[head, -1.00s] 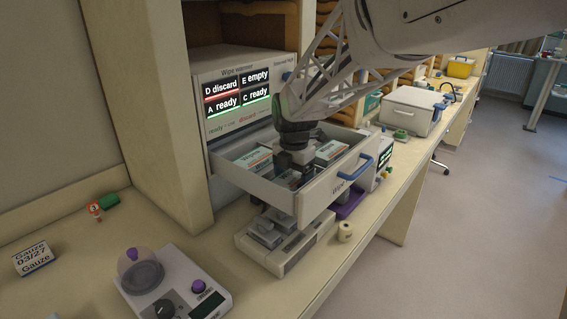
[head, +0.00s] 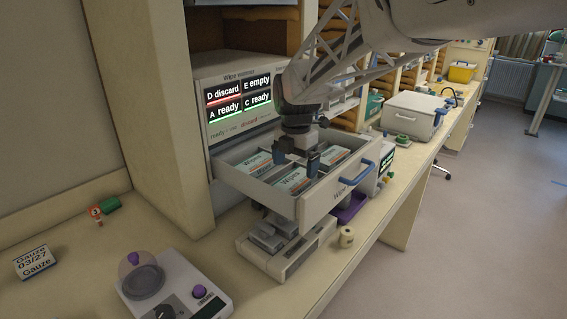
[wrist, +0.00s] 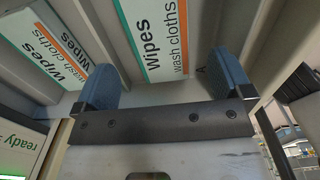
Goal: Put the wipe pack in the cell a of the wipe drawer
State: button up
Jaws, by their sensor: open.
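The wipe drawer (head: 328,200) is pulled out, and wipe packs lie in its cells. One white pack with teal and orange stripes (head: 292,181) lies in the front cell below my gripper (head: 297,160). My gripper is open and empty, raised above that pack. In the wrist view this pack (wrist: 158,38) lies flat beyond and between the spread fingers (wrist: 168,85), apart from them. A small dark mark like a letter A shows on the drawer beside it. Other packs lie at the back left (head: 252,163) and the right (head: 335,156).
The dispenser screen (head: 238,93) reads D discard, E empty, A ready, C ready. A grey device (head: 285,245) stands under the drawer, with a tape roll (head: 346,237) beside it. A scale (head: 175,285) and gauze box (head: 35,262) are at left. A purple tray (head: 352,206) sits at right.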

aim_at(296, 181)
notch_tip(296, 181, up, 7)
dwell(0.4)
dwell(0.5)
jog(key=s+d+f+m+t, duration=0.1)
jog(key=s+d+f+m, duration=0.2)
jog(key=s+m, duration=0.6)
jog(key=s+d+f+m, duration=0.3)
jog(key=s+m, duration=0.6)
jog(key=s, duration=0.3)
jog(key=s+d+f+m+t, duration=0.1)
jog(key=s+d+f+m, duration=0.2)
jog(key=s+m, duration=0.6)
jog(key=shift+s+d+m+t, duration=0.25)
jog(key=shift+s+m+t, duration=0.05)
jog(key=shift+s, duration=0.6)
jog(key=shift+c, duration=0.4)
